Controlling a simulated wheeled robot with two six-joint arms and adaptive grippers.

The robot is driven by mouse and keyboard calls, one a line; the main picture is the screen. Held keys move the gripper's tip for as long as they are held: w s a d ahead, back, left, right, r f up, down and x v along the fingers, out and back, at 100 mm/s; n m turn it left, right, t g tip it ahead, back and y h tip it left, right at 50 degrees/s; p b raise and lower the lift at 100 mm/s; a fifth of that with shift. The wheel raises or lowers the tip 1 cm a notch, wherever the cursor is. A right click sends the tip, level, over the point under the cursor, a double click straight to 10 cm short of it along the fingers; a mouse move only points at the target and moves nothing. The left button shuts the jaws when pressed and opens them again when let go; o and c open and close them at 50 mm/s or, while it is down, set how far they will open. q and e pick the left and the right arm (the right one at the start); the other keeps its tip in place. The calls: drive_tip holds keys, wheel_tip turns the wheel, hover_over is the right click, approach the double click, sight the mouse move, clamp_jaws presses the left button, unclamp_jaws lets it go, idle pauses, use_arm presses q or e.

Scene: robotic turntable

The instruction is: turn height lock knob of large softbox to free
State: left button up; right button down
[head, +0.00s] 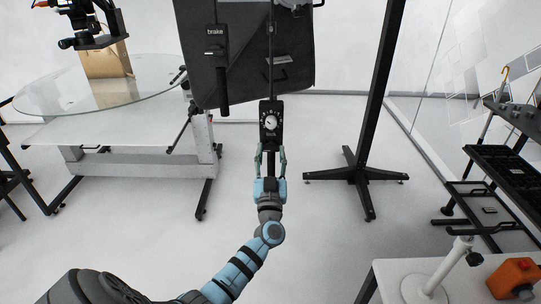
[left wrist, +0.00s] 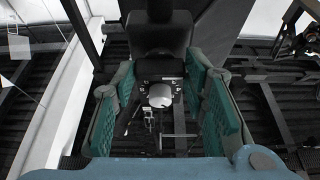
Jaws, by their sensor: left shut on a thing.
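The large softbox (head: 222,65) is a dark panel at the top middle of the head view. Below it, on its upright, is a black plate with white dial markings and a pale height lock knob (head: 270,122). The knob also shows as a silver dome in the left wrist view (left wrist: 160,96). My left gripper (head: 271,150) comes up from below, at the plate's lower end. In the left wrist view its teal fingers (left wrist: 160,82) flank the knob area and it is shut on the knob. The exact contact is hard to see. My right gripper is not in view.
A brake handle (head: 216,55) hangs at the softbox's left. A black stand (head: 357,172) is right of the softbox. A white table with an orange button box (head: 514,277) is at the lower right.

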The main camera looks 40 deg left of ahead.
use_arm(q)
drive_tip(key=shift+n+g, duration=0.3)
drive_tip(key=shift+n, duration=0.4)
drive_tip(key=n+g+y+p, duration=0.1)
drive_tip(key=n, duration=0.1)
drive_tip(key=n+g+y+p, duration=0.1)
drive_tip(key=n, duration=0.2)
drive_tip(key=shift+w+d+n, duration=0.1)
drive_tip(key=shift+d+n, duration=0.05)
drive_tip(key=shift+n, duration=0.15)
drive_tip(key=n+g+p, duration=0.1)
drive_tip(key=n, duration=0.2)
drive_tip(key=n+g+y, duration=0.1)
drive_tip(key=n+g, duration=0.1)
drive_tip(key=n, duration=0.1)
drive_tip(key=shift+r+p, duration=0.2)
drive_tip(key=shift+p, duration=0.15)
drive_tip(key=n+g+p, duration=0.1)
drive_tip(key=n, duration=0.1)
drive_tip(key=n+g+p, duration=0.1)
drive_tip(key=n, duration=0.2)
drive_tip(key=shift+w+d+r, duration=0.1)
drive_tip(key=shift+r, duration=0.05)
drive_tip(key=n+g+h+p, duration=0.1)
drive_tip(key=n+p, duration=0.1)
drive_tip(key=n, duration=0.2)
drive_tip(key=shift+n, duration=0.4)
drive_tip(key=o, duration=1.2)
drive_tip(key=shift+c, duration=0.2)
